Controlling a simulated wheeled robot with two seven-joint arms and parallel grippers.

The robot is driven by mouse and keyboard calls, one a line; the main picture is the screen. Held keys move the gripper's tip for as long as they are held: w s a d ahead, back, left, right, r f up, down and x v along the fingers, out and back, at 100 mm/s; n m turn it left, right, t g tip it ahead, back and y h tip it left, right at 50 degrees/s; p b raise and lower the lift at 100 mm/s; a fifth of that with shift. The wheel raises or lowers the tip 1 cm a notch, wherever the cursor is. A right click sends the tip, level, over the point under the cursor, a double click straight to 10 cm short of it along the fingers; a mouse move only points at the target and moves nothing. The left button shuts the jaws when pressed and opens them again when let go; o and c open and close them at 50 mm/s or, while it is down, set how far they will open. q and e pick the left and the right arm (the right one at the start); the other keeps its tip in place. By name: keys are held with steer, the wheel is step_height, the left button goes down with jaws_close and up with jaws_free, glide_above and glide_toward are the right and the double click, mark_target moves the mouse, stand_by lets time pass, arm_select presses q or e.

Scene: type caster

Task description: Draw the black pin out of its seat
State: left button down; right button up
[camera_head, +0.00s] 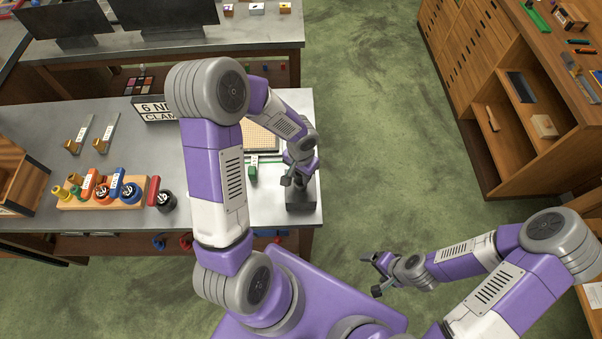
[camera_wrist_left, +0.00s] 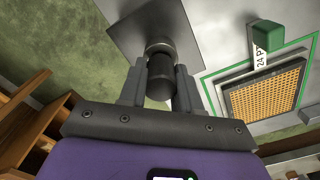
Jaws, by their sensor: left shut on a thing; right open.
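My left gripper (camera_head: 289,181) is over the dark grey block (camera_head: 301,198) at the right edge of the near table. In the left wrist view my left gripper (camera_wrist_left: 160,88) is shut on the black pin (camera_wrist_left: 160,80), a short dark cylinder between the two fingers. Beyond the pin is a round collar with a lighter rim (camera_wrist_left: 158,46) on a flat grey plate (camera_wrist_left: 128,28). I cannot tell how deep the pin sits in the collar. The pin is not distinct in the head view. My right gripper (camera_head: 379,276) is open and empty over the green floor, away from the table.
A green block (camera_head: 252,173) and a tan perforated board (camera_head: 262,136) lie left of the seat; the board also shows in the left wrist view (camera_wrist_left: 265,95). A wooden rack (camera_head: 75,201) with coloured pieces stands further left. The floor right of the table is clear.

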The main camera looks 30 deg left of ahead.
arm_select(q)
steer(key=shift+r, duration=0.25)
steer(key=shift+r+p, duration=1.95)
steer(key=shift+r, duration=0.6)
